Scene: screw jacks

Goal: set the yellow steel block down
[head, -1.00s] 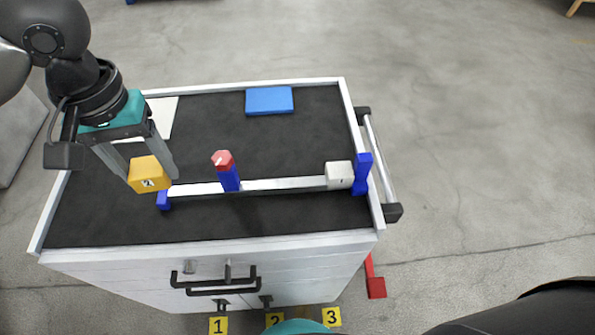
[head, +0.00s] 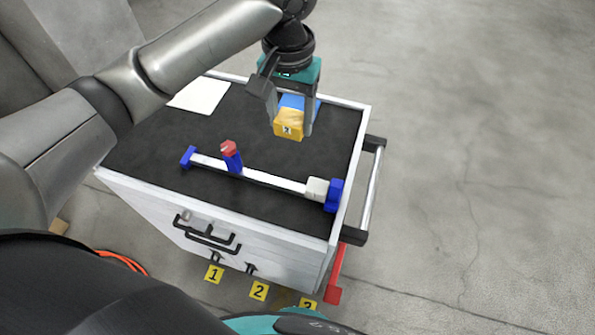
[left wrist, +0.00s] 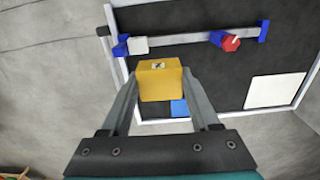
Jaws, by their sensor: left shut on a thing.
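The yellow steel block (head: 288,126) has a small number label on it. My left gripper (head: 291,127) is shut on it and holds it up over the right back part of the dark cart top (head: 262,150). In the left wrist view the yellow block (left wrist: 160,82) sits between the two fingers. The blue pad (head: 299,102) lies behind the block and is partly hidden by it; a bit of the pad also shows in the left wrist view (left wrist: 179,108). My right gripper is not in view.
A white bar (head: 273,180) with blue ends lies across the cart top. A blue post with a red hexagonal top (head: 229,150) and a white block (head: 316,188) are on it. A white sheet (head: 199,95) lies back left. A handle rail (head: 371,190) runs along the right side.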

